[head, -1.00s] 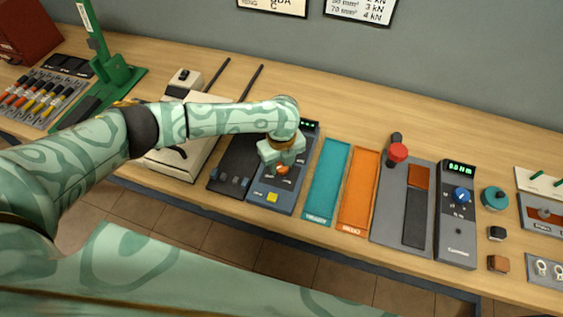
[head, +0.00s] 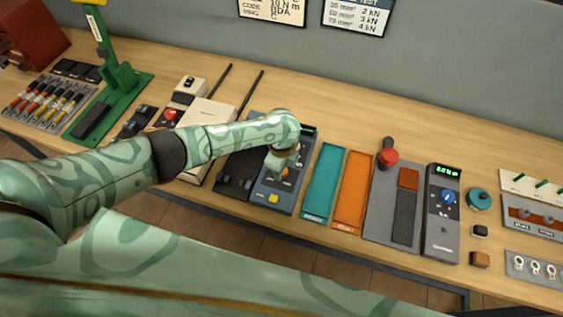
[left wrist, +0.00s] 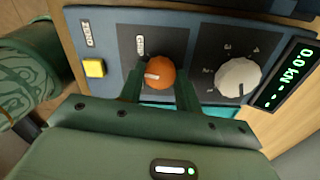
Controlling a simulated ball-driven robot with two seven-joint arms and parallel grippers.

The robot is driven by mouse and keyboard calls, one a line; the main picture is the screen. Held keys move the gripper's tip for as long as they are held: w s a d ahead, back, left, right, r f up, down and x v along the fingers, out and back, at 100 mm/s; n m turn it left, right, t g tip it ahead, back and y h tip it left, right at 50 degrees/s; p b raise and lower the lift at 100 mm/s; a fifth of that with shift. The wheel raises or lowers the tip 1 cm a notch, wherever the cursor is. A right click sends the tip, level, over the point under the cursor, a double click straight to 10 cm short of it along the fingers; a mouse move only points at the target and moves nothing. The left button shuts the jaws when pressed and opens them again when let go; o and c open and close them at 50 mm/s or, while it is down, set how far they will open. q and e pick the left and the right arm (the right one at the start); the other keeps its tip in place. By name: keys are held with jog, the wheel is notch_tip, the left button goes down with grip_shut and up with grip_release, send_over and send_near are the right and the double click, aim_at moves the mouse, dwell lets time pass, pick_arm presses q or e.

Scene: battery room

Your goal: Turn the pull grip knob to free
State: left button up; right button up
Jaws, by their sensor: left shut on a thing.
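The orange knob (left wrist: 161,73) sits on the dark panel of a blue tester (left wrist: 110,25) in the left wrist view. A white mark on the knob points left in that view. My left gripper (left wrist: 160,88) has a finger on either side of the knob and is shut on it. In the head view the gripper (head: 282,168) is over the tester (head: 268,188), and the knob is mostly hidden. The small label by the knob is too blurred to read. My right gripper is in neither current view.
A pale grey knob (left wrist: 238,77) and a display (left wrist: 286,73) reading 0.0 kN are beside it. A yellow button (left wrist: 94,68) is on the other side. In the head view, teal (head: 323,185) and orange (head: 353,190) trays lie to the right of the tester.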

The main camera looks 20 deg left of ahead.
pick_arm(q)
jog(key=n+p, duration=0.3)
jog(key=n, duration=0.2)
jog(key=shift+r+n, duration=0.1)
jog(key=shift+n, duration=0.2)
jog(key=n+p, duration=0.1)
jog(key=n, duration=0.4)
dwell(0.4)
jog(key=o, duration=1)
jog(key=shift+c, duration=0.2)
